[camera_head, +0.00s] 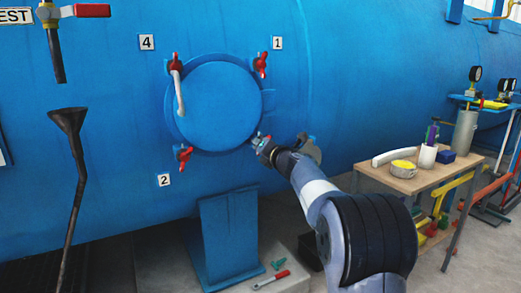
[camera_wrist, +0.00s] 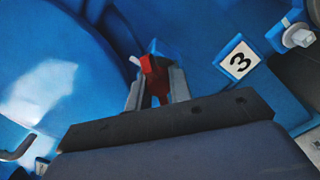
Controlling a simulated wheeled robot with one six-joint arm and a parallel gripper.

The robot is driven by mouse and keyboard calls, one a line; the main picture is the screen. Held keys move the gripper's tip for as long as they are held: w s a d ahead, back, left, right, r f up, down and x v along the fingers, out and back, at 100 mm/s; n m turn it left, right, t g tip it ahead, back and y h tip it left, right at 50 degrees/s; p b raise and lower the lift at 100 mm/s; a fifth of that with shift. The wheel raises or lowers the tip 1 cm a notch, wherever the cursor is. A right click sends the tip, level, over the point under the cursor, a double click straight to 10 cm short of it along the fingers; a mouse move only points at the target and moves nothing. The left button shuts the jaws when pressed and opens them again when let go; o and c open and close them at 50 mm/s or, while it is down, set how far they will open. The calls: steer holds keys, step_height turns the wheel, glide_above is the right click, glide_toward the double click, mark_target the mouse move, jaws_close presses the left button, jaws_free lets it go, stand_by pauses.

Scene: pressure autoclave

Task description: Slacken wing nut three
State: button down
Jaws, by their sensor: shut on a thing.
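The round blue hatch (camera_head: 218,105) is closed on the blue vessel, with red wing nuts around its rim. Wing nut three (camera_wrist: 155,75) is red and shows in the wrist view beside the label 3 (camera_wrist: 238,60). My gripper (camera_wrist: 157,92) has its two grey fingers shut on this nut, one on each side. In the head view my gripper (camera_head: 264,148) is at the hatch's lower right and mostly hides the nut. The other wing nuts are by label 4 (camera_head: 146,42), label 1 (camera_head: 277,43) and label 2 (camera_head: 164,180).
A white handle (camera_head: 179,95) hangs at the hatch's upper left. A blue pedestal (camera_head: 228,235) stands below the hatch. A wooden table (camera_head: 408,184) with a bowl and cup is at the right. A black funnel (camera_head: 68,121) stands at the left.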

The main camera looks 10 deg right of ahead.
steer(key=shift+f+n+b, duration=0.15)
steer(key=shift+n+b, duration=0.15)
steer(key=shift+n, duration=0.6)
steer(key=c, duration=1.3)
jaws_free()
steer(key=v, duration=1)
steer(key=shift+s+d, duration=0.1)
steer(key=shift+s, duration=0.3)
steer(key=shift+w, duration=0.1)
steer(key=x, duration=1)
steer(key=shift+w, duration=0.35)
